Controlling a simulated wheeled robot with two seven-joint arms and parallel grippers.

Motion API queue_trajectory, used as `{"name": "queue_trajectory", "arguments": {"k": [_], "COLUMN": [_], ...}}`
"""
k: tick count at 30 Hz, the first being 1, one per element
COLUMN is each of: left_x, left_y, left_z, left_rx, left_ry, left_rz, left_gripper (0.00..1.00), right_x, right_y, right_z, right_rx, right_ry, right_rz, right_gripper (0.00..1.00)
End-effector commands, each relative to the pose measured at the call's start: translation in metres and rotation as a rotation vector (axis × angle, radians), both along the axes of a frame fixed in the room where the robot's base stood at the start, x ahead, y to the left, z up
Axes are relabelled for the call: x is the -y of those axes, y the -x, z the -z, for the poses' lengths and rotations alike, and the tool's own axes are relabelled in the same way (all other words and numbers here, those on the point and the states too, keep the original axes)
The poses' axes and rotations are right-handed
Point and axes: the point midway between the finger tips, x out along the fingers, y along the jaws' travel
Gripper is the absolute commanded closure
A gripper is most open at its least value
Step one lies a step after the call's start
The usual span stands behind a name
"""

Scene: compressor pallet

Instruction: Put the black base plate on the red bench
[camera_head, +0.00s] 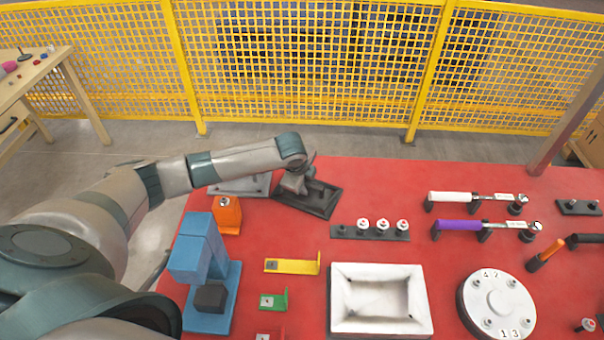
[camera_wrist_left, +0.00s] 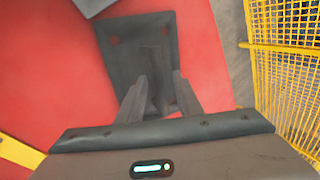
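The black base plate (camera_head: 312,199) lies at the back left of the red bench (camera_head: 465,200), near its back edge and turned at an angle. In the left wrist view the plate (camera_wrist_left: 122,62) shows against the red top, with a dark raised rib along its middle. My left gripper (camera_head: 297,186) is down over the plate. Its two fingers (camera_wrist_left: 159,88) are apart, one on each side of the rib; whether they press on it I cannot tell. My arm hides part of the plate in the head view. My right gripper is not in view.
A grey tray (camera_head: 240,189) lies left of the plate. A blue block fixture (camera_head: 205,262), an orange block (camera_head: 227,214), a white tray (camera_head: 340,322) and a row of knobs on a black strip (camera_head: 343,231) stand nearer. A yellow mesh fence (camera_head: 320,100) stands behind the bench.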

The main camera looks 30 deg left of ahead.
Motion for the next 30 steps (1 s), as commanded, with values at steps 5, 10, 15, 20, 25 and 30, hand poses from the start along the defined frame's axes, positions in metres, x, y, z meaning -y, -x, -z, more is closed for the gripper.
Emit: {"name": "queue_trajectory", "arguments": {"k": [5,10,15,20,25,30], "left_x": [0.0,0.001,0.002,0.003,0.003,0.003], "left_y": [0.008,0.019,0.031,0.04,0.046,0.047], "left_z": [-0.017,-0.043,-0.071,-0.092,-0.102,-0.104], "left_rx": [0.003,0.004,0.003,0.003,0.0,-0.001], "left_ry": [0.0,0.0,-0.001,0.0,0.0,0.0], "left_rz": [0.002,0.001,0.001,0.001,0.0,0.0], "left_gripper": [0.68,0.68,0.68,0.68,0.68,0.68], "right_x": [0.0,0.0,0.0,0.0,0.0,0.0], "right_y": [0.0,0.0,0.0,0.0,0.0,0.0], "right_z": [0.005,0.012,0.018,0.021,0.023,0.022], "right_rx": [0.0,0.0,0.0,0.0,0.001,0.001], "right_ry": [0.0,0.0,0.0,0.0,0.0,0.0], "right_rz": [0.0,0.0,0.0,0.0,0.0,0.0], "right_gripper": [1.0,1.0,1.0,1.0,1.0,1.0]}}
